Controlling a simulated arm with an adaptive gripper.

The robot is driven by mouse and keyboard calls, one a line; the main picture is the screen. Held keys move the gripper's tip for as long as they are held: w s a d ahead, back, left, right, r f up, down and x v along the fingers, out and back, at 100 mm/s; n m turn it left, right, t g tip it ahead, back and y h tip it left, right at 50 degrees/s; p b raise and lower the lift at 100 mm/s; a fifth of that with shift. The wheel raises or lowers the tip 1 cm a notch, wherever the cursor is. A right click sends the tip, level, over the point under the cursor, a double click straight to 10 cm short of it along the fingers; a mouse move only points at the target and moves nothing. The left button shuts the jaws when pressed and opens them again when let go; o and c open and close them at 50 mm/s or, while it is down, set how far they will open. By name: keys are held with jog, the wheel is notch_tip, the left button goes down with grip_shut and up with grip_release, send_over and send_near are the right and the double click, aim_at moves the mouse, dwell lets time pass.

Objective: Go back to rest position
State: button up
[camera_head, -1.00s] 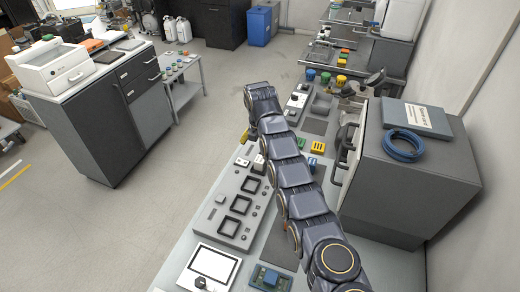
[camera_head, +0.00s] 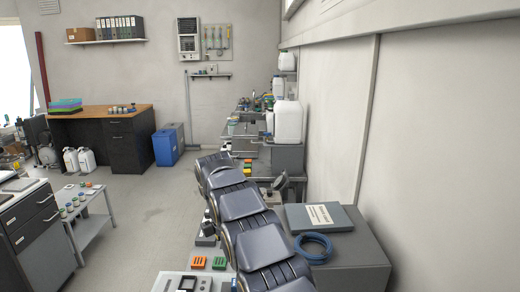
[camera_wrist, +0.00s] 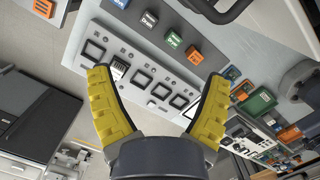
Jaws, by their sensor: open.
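My gripper (camera_wrist: 158,75) shows in the wrist view with its two yellow fingers spread wide. Nothing is held between them. Beyond the fingers lies a grey panel (camera_wrist: 120,72) with a row of dark square frames, apart from the fingertips as far as I can tell. In the head view my dark segmented arm stretches away along the bench at the lower middle; the gripper itself cannot be made out there.
A grey cabinet (camera_head: 345,262) stands right of my arm, bearing a blue hose coil (camera_head: 313,247) and a grey binder (camera_head: 293,218). The wall is close on the right. A small white table (camera_head: 88,228) stands left, with open floor between.

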jog(key=s+d+r+m+g, duration=0.1)
jog(key=s+d+r+m, duration=0.3)
jog(key=s+d+m, duration=0.4)
jog(key=s+d+r+m, duration=0.4)
jog(key=s+d+m, duration=0.1)
jog(key=s, duration=0.4)
jog(key=s+d+f+m, duration=0.1)
jog(key=s+m, duration=0.4)
jog(key=s, duration=0.6)
jog(key=s+d+f+m+g+y, duration=0.1)
jog(key=s+d+f+m, duration=0.1)
jog(key=s+m, duration=0.4)
jog(key=s+d, duration=0.1)
jog(key=s, duration=0.4)
jog(key=shift+s+g, duration=0.3)
jog(key=shift+s, duration=0.1)
jog(key=shift+d+f, duration=0.1)
